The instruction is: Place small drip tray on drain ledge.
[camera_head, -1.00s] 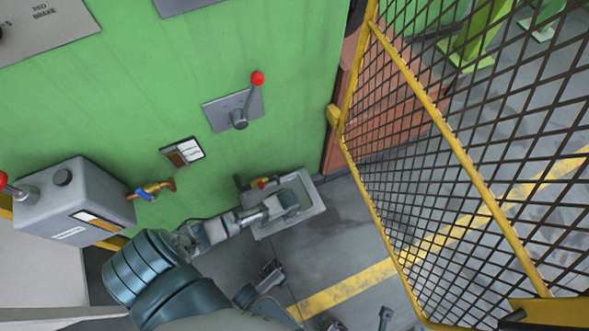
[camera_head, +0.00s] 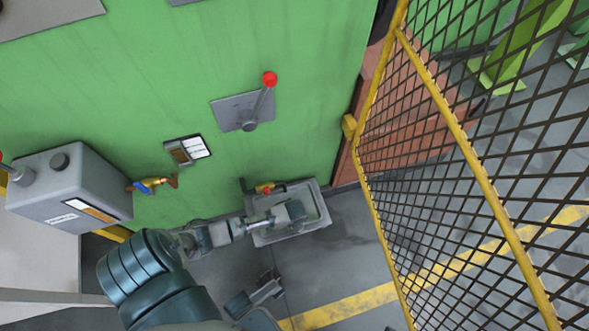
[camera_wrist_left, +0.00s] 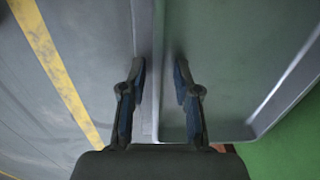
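A shallow grey rectangular tray (camera_head: 318,207) sits against the lower green wall, below a small valve. In the left wrist view the tray (camera_wrist_left: 225,90) has a raised rim and a smooth inside. My left gripper (camera_head: 290,212) reaches over the tray from the left and covers part of it. In the left wrist view my left gripper (camera_wrist_left: 160,78) has its fingers apart, one on each side of the near rim. I cannot tell whether they touch it. Any ledge beneath is hidden. A dark jointed part (camera_head: 262,290) near the bottom may be my right gripper; its jaw state is unclear.
A yellow-framed mesh fence (camera_head: 450,120) stands to the right. The floor (camera_head: 345,250) right of the tray is clear, with a yellow line.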

